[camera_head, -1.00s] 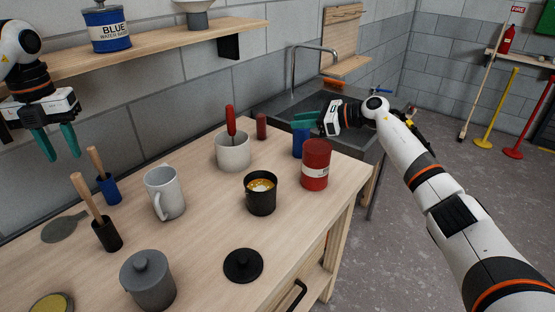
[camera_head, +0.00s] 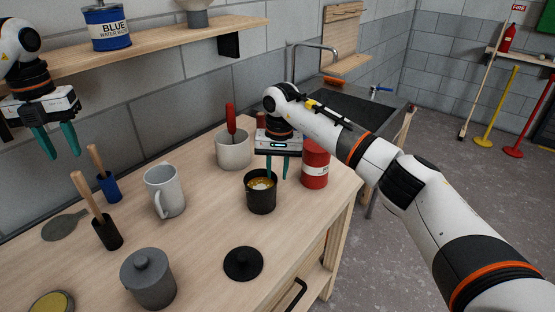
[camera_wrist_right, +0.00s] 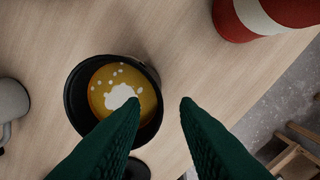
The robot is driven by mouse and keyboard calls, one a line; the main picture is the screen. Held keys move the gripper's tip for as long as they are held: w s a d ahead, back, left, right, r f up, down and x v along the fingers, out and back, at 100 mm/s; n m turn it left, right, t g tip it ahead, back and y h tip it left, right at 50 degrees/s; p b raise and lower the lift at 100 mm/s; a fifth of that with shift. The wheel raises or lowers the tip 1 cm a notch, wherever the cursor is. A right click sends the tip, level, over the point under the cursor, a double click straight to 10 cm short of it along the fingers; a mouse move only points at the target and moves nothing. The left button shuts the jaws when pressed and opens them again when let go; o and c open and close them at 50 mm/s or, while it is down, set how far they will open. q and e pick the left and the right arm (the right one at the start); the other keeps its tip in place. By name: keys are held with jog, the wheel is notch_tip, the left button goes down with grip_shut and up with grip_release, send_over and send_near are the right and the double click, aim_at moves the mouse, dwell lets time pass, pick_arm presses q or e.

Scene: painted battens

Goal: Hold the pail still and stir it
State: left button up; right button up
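The black pail (camera_head: 260,200) stands upright on the wooden bench, open at the top, with yellow paint and white patches inside. It also shows in the right wrist view (camera_wrist_right: 75,100), below and left of the fingertips. My right gripper (camera_head: 279,174) points down, open and empty, above the pail's far-right side; one fingertip overlaps the paint in the right wrist view. A red-handled tool (camera_head: 230,119) stands in a whitish pot (camera_head: 233,152) behind the pail; its lower end is hidden. My left gripper (camera_head: 60,152) is open and empty in the air at far left.
A red can (camera_head: 315,168) stands close right of the pail. A white mug (camera_head: 165,190), a grey lidded pot (camera_head: 148,279) and a black lid (camera_head: 243,264) are left and in front. Wooden-handled tools stand in a black cup (camera_head: 107,234) and a blue cup (camera_head: 109,188).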

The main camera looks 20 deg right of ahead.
aim_at(87, 195)
jog(key=f, duration=0.8)
jog(key=shift+a+f, duration=0.25)
jog(key=shift+f, duration=0.1)
jog(key=shift+c, duration=0.6)
grip_shut()
pick_arm(q)
jog(key=shift+o, duration=1)
jog(key=shift+m, duration=0.8)
jog(key=f, duration=0.5)
jog(key=shift+w+d+f, duration=0.15)
jog(key=shift+w+d, duration=0.05)
jog(key=shift+w, duration=0.05)
pick_arm(e)
jog(key=shift+w, duration=0.1)
pick_arm(q)
jog(key=shift+s+a+f, duration=0.1)
jog(key=shift+s+f, duration=0.05)
jog(key=shift+f, duration=1.55)
jog(key=shift+s+a+f, duration=0.1)
jog(key=shift+f, duration=1.55)
